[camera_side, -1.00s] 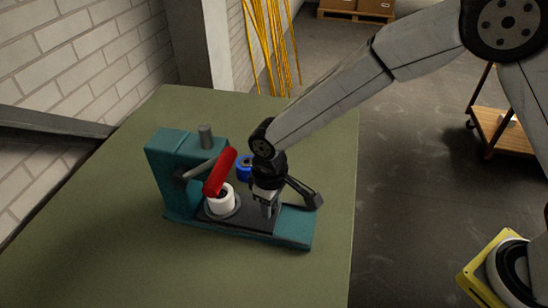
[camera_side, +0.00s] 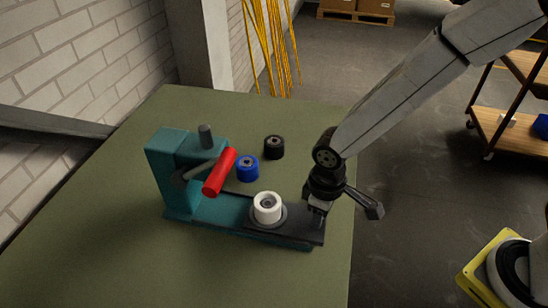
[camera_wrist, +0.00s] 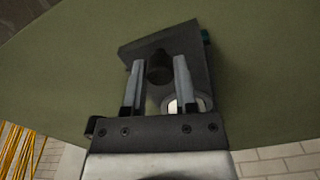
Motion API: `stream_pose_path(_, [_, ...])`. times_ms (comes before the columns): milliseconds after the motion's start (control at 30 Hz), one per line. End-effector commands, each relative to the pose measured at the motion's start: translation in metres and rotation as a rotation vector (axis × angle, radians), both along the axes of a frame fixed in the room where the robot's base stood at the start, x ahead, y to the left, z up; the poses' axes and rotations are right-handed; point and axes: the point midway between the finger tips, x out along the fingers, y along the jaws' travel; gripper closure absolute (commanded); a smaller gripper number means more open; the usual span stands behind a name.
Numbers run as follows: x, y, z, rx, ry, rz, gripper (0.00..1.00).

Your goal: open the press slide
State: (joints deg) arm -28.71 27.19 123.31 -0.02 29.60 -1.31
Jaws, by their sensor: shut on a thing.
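The press (camera_side: 178,160) is a teal frame on the green table, with a red-handled lever (camera_side: 219,172) over its base. The dark press slide (camera_side: 287,222) is drawn out to the right along the base and carries a white cylindrical part (camera_side: 267,208). My gripper (camera_side: 317,222) is at the slide's right end. In the wrist view, my gripper (camera_wrist: 160,75) is shut on the slide's dark knob (camera_wrist: 159,68), one finger on each side. The slide plate (camera_wrist: 195,62) lies beneath, with the white part (camera_wrist: 175,106) partly hidden behind the finger base.
A blue cylinder (camera_side: 247,168) and a black cylinder (camera_side: 274,147) stand on the table (camera_side: 120,240) behind the press. The table's right edge is close to my gripper. The front left of the table is clear.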

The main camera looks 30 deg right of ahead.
Motion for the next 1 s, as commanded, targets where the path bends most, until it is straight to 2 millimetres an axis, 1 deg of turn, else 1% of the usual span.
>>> stream_pose_path(233, [0.002, 0.001, 0.001, 0.002, -0.003, -0.001, 1.00])
stream_pose_path(267, [0.002, 0.001, 0.001, 0.003, -0.004, -0.001, 0.55])
stream_pose_path(300, [0.002, 0.001, 0.001, 0.003, -0.004, -0.001, 0.42])
stream_pose_path(333, [0.002, 0.001, 0.001, 0.002, -0.003, 0.000, 0.33])
stream_pose_path(367, [0.002, 0.001, 0.001, 0.002, -0.003, 0.000, 0.29])
stream_pose_path(767, [0.001, 0.001, 0.002, 0.002, -0.003, 0.000, 0.29])
stream_pose_path(867, [0.001, 0.001, 0.006, 0.002, -0.003, 0.000, 0.29])
stream_pose_path(1000, [0.001, 0.001, 0.016, 0.003, -0.004, 0.000, 0.29])
